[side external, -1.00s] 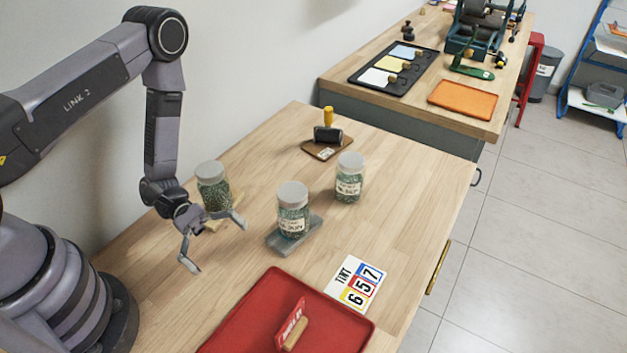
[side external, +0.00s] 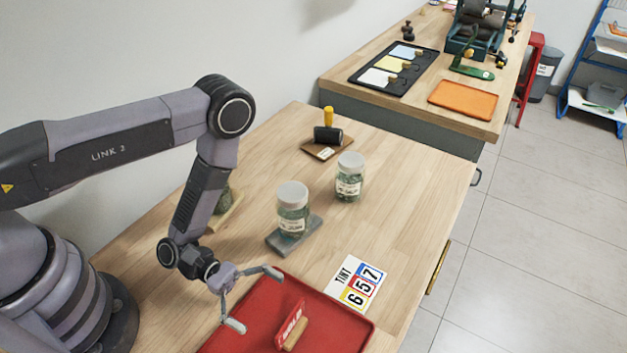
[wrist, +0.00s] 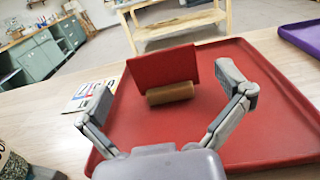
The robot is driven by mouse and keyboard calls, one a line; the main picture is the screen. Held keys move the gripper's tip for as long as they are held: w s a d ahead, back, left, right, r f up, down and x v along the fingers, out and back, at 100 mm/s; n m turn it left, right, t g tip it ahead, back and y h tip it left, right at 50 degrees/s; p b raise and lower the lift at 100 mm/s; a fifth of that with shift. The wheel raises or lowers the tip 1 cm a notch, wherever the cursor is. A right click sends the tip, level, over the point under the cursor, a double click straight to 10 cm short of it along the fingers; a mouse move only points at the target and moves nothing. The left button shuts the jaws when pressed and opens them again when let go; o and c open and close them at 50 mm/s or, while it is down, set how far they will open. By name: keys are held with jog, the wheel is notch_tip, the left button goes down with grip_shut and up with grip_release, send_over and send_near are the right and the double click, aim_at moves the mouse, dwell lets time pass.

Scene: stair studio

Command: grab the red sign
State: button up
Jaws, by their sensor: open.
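The red sign (side external: 291,322) stands upright on a small wooden base (side external: 295,335) in the red tray (side external: 250,300). Pale lettering shows on its face in the side view. In the wrist view the red sign (wrist: 163,68) shows a plain red face, with the wooden base (wrist: 170,93) in front of it. My gripper (side external: 257,300) is open and empty, over the tray's left part and to the left of the sign. In the wrist view my gripper (wrist: 172,98) has its fingers spread, with the sign beyond and between them. They do not visibly touch it.
Glass jars (side external: 292,212) (side external: 349,178) with white lids stand behind the tray, one on a grey block; another is mostly hidden by my arm. A number card (side external: 357,284) lies beside the tray. A purple tray (wrist: 303,37) is at the right in the wrist view.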

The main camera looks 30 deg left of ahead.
aim_at(289, 318)
jog(key=shift+w+d+f, duration=0.15)
jog(key=shift+d, duration=2.5)
jog(key=c, duration=0.8)
